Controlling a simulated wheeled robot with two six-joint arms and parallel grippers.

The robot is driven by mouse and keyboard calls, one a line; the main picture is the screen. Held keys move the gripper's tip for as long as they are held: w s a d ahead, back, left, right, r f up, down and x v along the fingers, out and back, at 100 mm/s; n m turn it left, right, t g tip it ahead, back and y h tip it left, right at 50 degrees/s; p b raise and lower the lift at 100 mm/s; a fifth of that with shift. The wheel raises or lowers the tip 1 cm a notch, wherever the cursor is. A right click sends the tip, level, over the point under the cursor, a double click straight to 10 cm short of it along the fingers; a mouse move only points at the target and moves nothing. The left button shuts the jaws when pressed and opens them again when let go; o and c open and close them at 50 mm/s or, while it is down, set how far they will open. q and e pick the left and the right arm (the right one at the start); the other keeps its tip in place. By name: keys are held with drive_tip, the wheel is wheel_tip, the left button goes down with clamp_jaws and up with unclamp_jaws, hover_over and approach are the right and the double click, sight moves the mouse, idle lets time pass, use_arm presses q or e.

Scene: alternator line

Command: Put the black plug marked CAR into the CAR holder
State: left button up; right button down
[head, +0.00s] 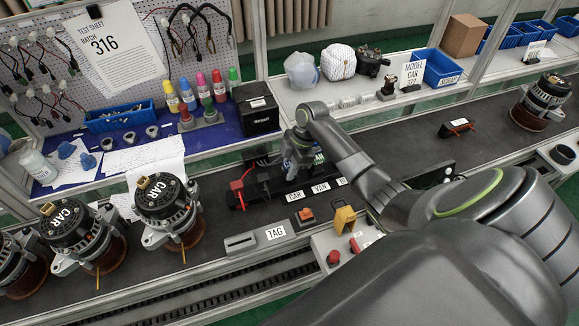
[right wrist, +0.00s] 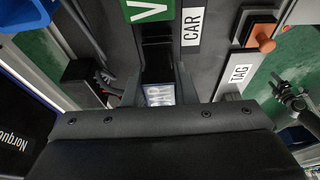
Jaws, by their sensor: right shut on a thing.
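The holder rack stands at mid-belt, with white labels CAR (head: 295,196), VAN (head: 320,188) and a third one partly hidden by my arm. My right gripper (head: 298,158) points down over the back of the rack, near its CAR end. In the right wrist view the gripper (right wrist: 158,88) is shut on a black plug (right wrist: 158,95); its pale label is too blurred to read surely. The CAR holder label (right wrist: 192,25) is just beside it, and a green label with a V (right wrist: 148,10) is close ahead. Whether the plug touches the holder is hidden. My left gripper is out of view.
Several alternators marked CAR (head: 161,196) stand at the left. A red clip (head: 238,186) is left of the rack. A black box (head: 256,110) stands behind. The belt at right is mostly clear.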

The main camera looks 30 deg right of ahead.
drive_tip(key=shift+f, duration=0.4)
drive_tip(key=c, duration=1.1)
unclamp_jaws()
drive_tip(key=b+v, duration=0.3)
drive_tip(key=v, duration=1.4)
drive_tip(key=shift+r, duration=0.2)
drive_tip(key=shift+f, duration=0.1)
